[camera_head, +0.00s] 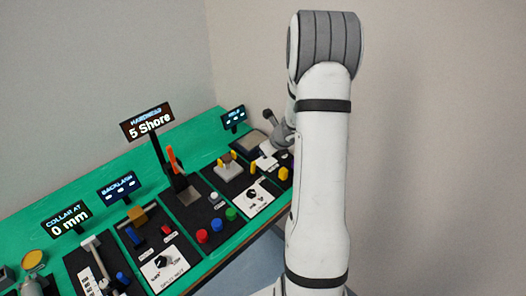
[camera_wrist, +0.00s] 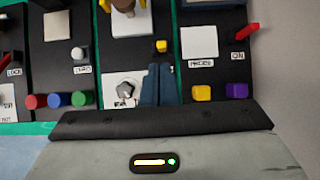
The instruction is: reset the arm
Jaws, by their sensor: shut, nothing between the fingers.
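My gripper (camera_wrist: 157,84) shows in the wrist view as two dark blue fingers side by side with nothing between them; it is shut. It hangs over the panel, beside a grey knob (camera_wrist: 125,90) on a white plate and below a small yellow block (camera_wrist: 161,46). In the head view my white arm stands tall at the right and hides part of the bench's right end. The fingers cannot be made out clearly there.
A green bench (camera_head: 95,178) carries several black panels with knobs, levers and small displays. A "5 Shore" sign (camera_head: 150,124) stands up on a post. Red, blue and green buttons (camera_wrist: 57,100) line a panel's front edge. Plain walls stand behind.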

